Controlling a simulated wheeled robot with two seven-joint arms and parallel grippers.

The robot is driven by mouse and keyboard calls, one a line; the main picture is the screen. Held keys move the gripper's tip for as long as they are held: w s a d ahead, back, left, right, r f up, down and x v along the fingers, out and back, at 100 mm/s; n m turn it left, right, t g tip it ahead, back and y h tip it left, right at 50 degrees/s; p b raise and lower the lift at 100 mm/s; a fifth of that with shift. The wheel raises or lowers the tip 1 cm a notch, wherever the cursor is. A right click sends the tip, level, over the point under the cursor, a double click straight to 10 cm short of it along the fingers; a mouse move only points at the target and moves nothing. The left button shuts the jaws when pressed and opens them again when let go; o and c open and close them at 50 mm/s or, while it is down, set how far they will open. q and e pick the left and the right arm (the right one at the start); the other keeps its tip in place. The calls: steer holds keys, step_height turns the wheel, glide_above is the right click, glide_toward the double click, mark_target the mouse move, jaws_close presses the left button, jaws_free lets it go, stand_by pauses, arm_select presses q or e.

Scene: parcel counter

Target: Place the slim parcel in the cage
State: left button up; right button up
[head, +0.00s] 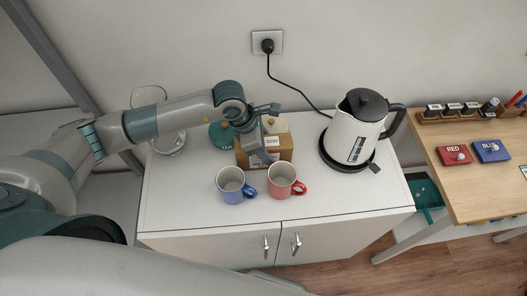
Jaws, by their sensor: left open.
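My left gripper (266,134) is open above a small brown box (283,153) with a white label. The gripper partly hides the box. I see no clear slim parcel, and I cannot tell whether this box is it. I see nothing that is clearly the cage. Grey posts (52,52) of a frame stand at the left edge, partly behind my left arm. My right gripper is not in view.
A blue mug (231,184) and a red mug (281,180) stand before the box on the white cabinet (330,201). A kettle (351,134) is to the right, a glass vessel (168,143) to the left. A wooden table (470,190) holds red and blue pads.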

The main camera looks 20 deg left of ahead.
arm_select(q)
steer(key=shift+f+b, duration=0.15)
steer(key=shift+b, duration=0.15)
stand_by(0.4)
steer(key=shift+c, duration=0.6)
steer(key=c, duration=1.1)
steer(key=shift+r+p, duration=0.4)
steer(key=shift+p, duration=0.25)
step_height(320, 180, up, 9)
steer(key=b, duration=0.3)
steer(key=shift+f+b, duration=0.15)
steer(key=shift+b, duration=0.2)
steer(key=shift+r, duration=0.5)
